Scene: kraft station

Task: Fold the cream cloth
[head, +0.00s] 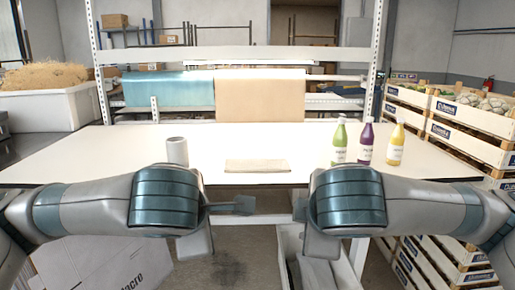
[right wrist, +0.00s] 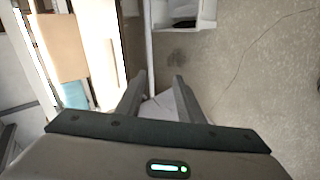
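The cream cloth (head: 257,166) lies as a flat beige rectangle near the front edge of the white table (head: 215,150), in the middle of the head view. My left gripper (head: 243,204) is in front of and below the table's front edge, apart from the cloth; its finger gap cannot be made out. My right gripper (head: 299,206) is also in front of the table, right of the cloth and mostly hidden by its own arm. In the right wrist view its two fingers (right wrist: 160,83) stand apart with nothing between them.
A grey cylinder (head: 177,151) stands left of the cloth. Green (head: 339,142), purple (head: 366,143) and yellow (head: 396,146) bottles stand at right. Brown paper (head: 260,98) hangs behind the table. Crates (head: 468,119) are stacked at right. The tabletop around the cloth is clear.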

